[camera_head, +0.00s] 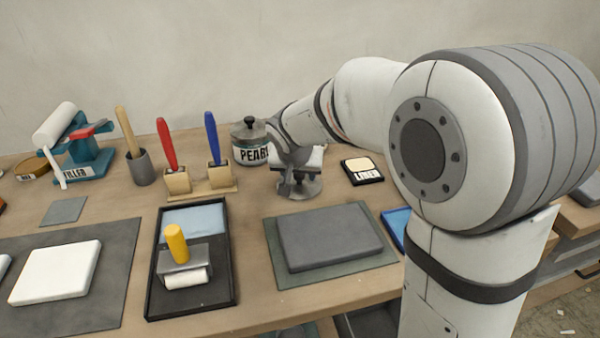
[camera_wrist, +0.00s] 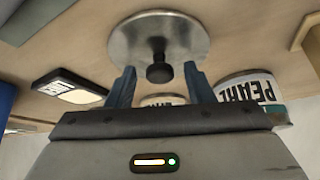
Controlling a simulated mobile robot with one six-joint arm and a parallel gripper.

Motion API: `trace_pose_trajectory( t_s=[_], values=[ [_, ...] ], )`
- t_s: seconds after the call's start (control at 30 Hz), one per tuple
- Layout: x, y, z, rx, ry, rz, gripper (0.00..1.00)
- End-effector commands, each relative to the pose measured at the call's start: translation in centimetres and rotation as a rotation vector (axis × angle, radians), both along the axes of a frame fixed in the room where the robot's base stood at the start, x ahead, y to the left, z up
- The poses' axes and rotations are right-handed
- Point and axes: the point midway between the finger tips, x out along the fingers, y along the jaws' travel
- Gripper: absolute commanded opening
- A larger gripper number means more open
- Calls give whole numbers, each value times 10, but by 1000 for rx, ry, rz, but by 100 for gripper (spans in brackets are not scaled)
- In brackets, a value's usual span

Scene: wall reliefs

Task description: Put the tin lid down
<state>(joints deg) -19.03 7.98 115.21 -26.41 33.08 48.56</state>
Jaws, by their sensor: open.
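The tin lid (camera_wrist: 130,40) is a round grey metal disc with a black knob, and it appears to lie flat on the bench, knob up. In the head view the lid (camera_head: 298,190) is partly hidden below my gripper (camera_head: 296,174). In the wrist view my gripper (camera_wrist: 159,72) is open, with one blue finger on each side of the knob and a gap to it on both sides. A tin marked PEARL (camera_head: 249,153), with a grey knobbed top, stands behind and left of the lid. It also shows in the wrist view (camera_wrist: 250,88).
A small black case with a pale top (camera_head: 362,170) lies right of the lid. A grey slab on a mat (camera_head: 325,238) lies in front. A wooden rack (camera_head: 205,190) with red- and blue-handled tools stands left. A pale tin-like shape (camera_wrist: 162,100) is mostly hidden behind my gripper.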

Motion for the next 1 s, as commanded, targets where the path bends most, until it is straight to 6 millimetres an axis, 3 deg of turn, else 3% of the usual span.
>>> trace_pose_trajectory(
  t_s=[0.6,1.0],
  values=[
    [-52,10,96,2,-2,2,48],
    [-59,11,106,0,0,1,48]
  ],
)
